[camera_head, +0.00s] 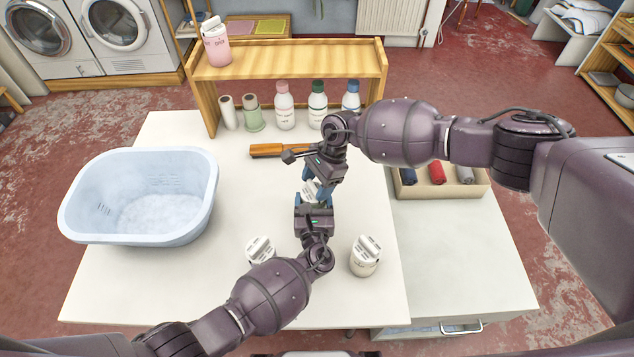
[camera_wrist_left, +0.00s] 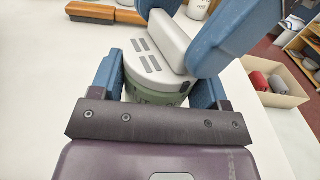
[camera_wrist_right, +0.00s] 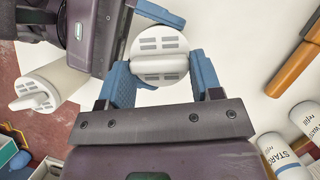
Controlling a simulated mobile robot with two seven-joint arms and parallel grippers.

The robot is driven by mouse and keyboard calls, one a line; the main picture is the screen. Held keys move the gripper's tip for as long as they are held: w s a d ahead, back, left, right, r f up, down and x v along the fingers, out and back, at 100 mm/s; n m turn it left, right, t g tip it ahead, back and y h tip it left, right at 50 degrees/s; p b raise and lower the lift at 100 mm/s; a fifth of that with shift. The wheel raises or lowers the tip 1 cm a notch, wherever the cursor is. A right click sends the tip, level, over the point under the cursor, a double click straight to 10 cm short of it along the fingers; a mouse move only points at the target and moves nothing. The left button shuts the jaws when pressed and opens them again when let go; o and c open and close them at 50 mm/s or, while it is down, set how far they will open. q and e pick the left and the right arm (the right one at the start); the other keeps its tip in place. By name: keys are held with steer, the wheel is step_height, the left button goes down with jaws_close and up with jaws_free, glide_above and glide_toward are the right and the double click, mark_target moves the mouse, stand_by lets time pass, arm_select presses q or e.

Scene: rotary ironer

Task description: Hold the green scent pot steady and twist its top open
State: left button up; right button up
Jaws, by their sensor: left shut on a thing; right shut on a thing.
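The green scent pot (camera_wrist_left: 158,96) stands upright with a pale grey-white top (camera_wrist_left: 150,58) that has slots and a raised bar across it. In the head view the pot (camera_head: 311,190) is mostly hidden between my grippers. My left gripper (camera_head: 313,203) is shut on the green body from the near side, one blue finger on each side. My right gripper (camera_head: 318,182) reaches down from above and is shut on the raised bar of the top. The right wrist view shows the round top (camera_wrist_right: 160,45) from above, with its bar between the fingers. The top sits on the body.
Two similar white-topped pots stand nearby, one left (camera_head: 260,250) and one right (camera_head: 365,258) of my left forearm. A wooden-handled tool (camera_head: 278,150) lies behind. Several bottles (camera_head: 284,105) line the wooden shelf (camera_head: 290,62). A blue basket (camera_head: 142,200) fills the left; a box of rolls (camera_head: 466,188) is right.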

steer(key=shift+n, duration=0.5)
stand_by(0.4)
steer(key=shift+a, duration=0.1)
steer(key=o, duration=0.6)
steer(key=shift+o, duration=0.2)
steer(key=v, duration=1.2)
steer(key=shift+w, duration=0.2)
steer(key=shift+c, duration=0.4)
